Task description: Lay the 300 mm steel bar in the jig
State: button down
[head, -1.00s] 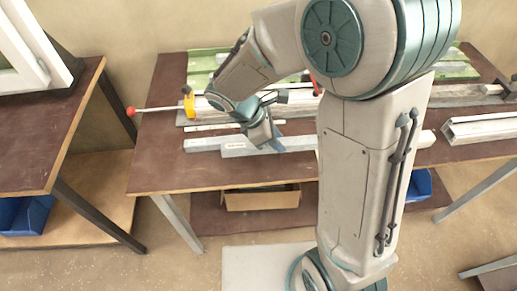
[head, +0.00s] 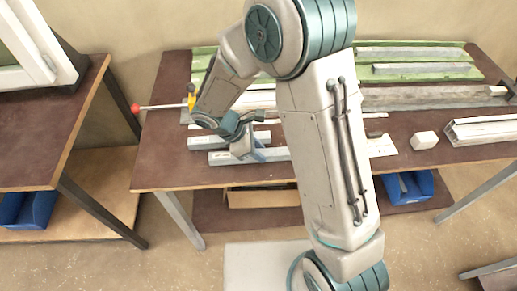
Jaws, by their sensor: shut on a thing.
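My gripper (head: 250,153) is shut on a grey steel bar (head: 222,157) with a small white label, low over the front of the brown bench. The label is too small to read. A second grey bar (head: 203,143) lies just behind it, roughly parallel; my gripper partly covers it. Behind both, the clamp fixture shows a yellow part (head: 192,98) and a rod with a red knob (head: 135,109) sticking out to the left. My arm hides the middle of the fixture, so I cannot tell the jig's seat.
Grey bars (head: 425,69) lie on a green mat (head: 470,75) at the back right. A long profile (head: 430,96), a white block (head: 424,140) and a channel profile (head: 485,130) occupy the right. The bench's front left (head: 165,170) is clear.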

jog(key=shift+f, duration=0.2)
jog(key=c, duration=1.1)
grip_release()
jog(key=shift+r, duration=0.1)
